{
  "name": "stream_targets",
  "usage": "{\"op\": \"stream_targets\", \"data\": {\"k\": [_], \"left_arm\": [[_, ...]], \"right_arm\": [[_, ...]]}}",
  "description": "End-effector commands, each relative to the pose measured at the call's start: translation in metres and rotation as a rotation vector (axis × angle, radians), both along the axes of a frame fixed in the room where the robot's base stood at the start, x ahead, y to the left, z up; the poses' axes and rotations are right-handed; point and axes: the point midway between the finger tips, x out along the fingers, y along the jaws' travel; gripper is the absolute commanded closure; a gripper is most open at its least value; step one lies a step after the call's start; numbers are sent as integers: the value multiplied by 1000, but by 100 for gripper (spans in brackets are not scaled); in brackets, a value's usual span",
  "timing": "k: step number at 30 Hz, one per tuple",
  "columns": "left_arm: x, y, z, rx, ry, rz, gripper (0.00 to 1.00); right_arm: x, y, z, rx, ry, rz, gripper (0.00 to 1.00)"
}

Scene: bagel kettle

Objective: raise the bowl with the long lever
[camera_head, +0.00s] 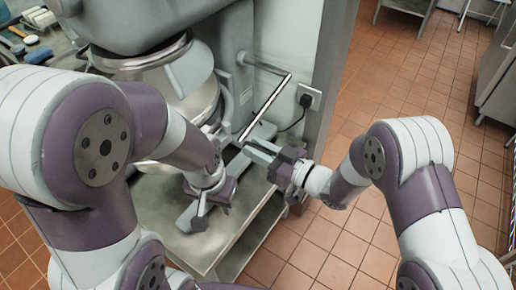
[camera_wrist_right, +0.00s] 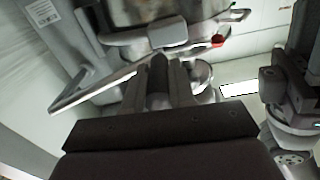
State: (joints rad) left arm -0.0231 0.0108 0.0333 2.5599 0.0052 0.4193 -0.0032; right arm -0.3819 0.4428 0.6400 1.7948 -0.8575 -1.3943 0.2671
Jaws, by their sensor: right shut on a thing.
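The metal bowl (camera_head: 192,97) sits under the mixer head, partly hidden by my left arm. The long lever (camera_head: 268,103) is a bright straight rod at the mixer's right side, slanting down toward my right gripper. My right gripper (camera_head: 250,148) is shut on the lever near its lower end. In the right wrist view the lever (camera_wrist_right: 92,91) runs from the left up to the fingers (camera_wrist_right: 160,88). My left gripper (camera_head: 203,212) points down low in front of the mixer, over the metal table. Its finger opening is not clear.
The mixer (camera_head: 135,25) stands on a metal table (camera_head: 232,235). A wall socket (camera_head: 309,96) with a plugged cord is right of the lever. A counter with small items (camera_head: 30,40) is at upper left. Tiled floor (camera_head: 390,75) is open at the right.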

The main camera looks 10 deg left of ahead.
Motion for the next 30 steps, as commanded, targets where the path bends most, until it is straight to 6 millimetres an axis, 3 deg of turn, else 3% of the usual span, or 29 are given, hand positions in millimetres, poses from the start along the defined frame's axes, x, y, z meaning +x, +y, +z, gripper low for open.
{"op": "stream_targets", "data": {"k": [8,17,30], "left_arm": [[0,0,-14,0,0,0,63],[0,0,-69,0,0,0,63],[0,0,-142,0,0,0,63]], "right_arm": [[2,-1,-14,-12,-37,0,100],[17,-6,-66,-80,-217,0,100],[61,-23,-132,-201,-540,2,100]]}}
